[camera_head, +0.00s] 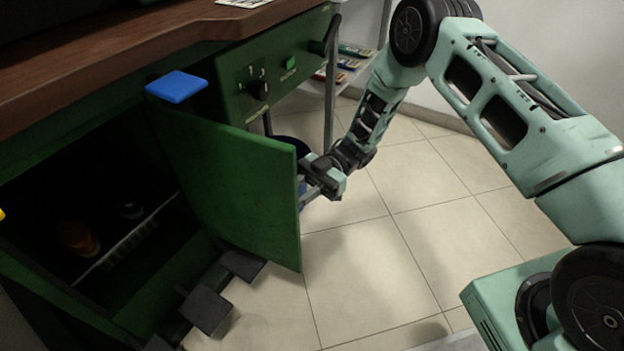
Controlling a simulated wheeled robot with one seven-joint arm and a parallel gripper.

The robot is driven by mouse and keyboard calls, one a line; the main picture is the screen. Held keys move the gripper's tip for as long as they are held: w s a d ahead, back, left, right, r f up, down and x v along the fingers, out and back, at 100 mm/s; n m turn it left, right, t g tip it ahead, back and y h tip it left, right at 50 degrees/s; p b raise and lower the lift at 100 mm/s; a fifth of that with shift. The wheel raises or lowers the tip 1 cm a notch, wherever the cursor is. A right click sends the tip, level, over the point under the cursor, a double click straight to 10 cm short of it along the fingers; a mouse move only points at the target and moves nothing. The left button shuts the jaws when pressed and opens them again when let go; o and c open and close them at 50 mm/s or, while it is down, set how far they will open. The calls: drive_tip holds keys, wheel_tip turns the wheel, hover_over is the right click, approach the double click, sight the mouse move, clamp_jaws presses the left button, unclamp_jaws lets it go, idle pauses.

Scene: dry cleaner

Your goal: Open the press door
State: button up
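The green press door (225,185) stands swung out from the dark cabinet opening (95,215), with its free edge toward the right. My gripper (312,190) is at that free edge, near the door's outer face. The door hides part of the fingers, so I cannot tell whether they touch it or how far apart they are. Inside the cabinet are an orange-brown item (78,238) and a dim small item (131,209) near a pale strip.
A brown worktop (130,50) lies above the cabinet, with a blue block (176,87) above the door. Dark pedals (207,310) stick out below. A shelf rack (345,65) stands behind. The tiled floor (400,240) to the right is clear.

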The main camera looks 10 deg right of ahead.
drive_tip(key=p+v, duration=0.2)
drive_tip(key=v, duration=1.5)
drive_tip(key=shift+s+f, duration=0.1)
